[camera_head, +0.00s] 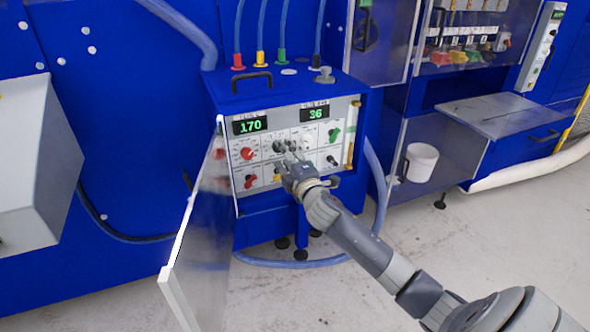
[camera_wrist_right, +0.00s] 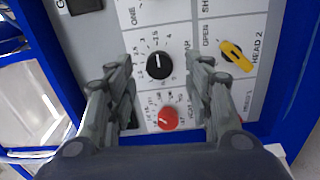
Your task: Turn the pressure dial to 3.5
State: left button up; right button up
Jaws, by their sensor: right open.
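The pressure dial, a round black knob (camera_wrist_right: 159,65) with a white pointer mark, sits on a white panel with a printed scale around it and "BAR" beside it. In the right wrist view the scale appears turned sideways, and the exact reading is too small to tell. My right gripper (camera_wrist_right: 161,75) is open, with one finger on each side of the dial in the picture; contact cannot be told. In the head view my right gripper (camera_head: 291,160) is in front of the control panel (camera_head: 262,141) and covers part of it. My left gripper is not in view.
A red knob (camera_wrist_right: 168,118) and a yellow lever (camera_wrist_right: 236,55) are close to the dial. Green displays (camera_head: 250,125) read 170 and 36. An open clear door (camera_head: 206,230) stands left of the panel. A white bucket (camera_head: 421,162) is at right.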

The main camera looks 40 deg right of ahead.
jog(key=v, duration=0.8)
jog(key=shift+s, duration=0.3)
jog(key=shift+a, duration=0.1)
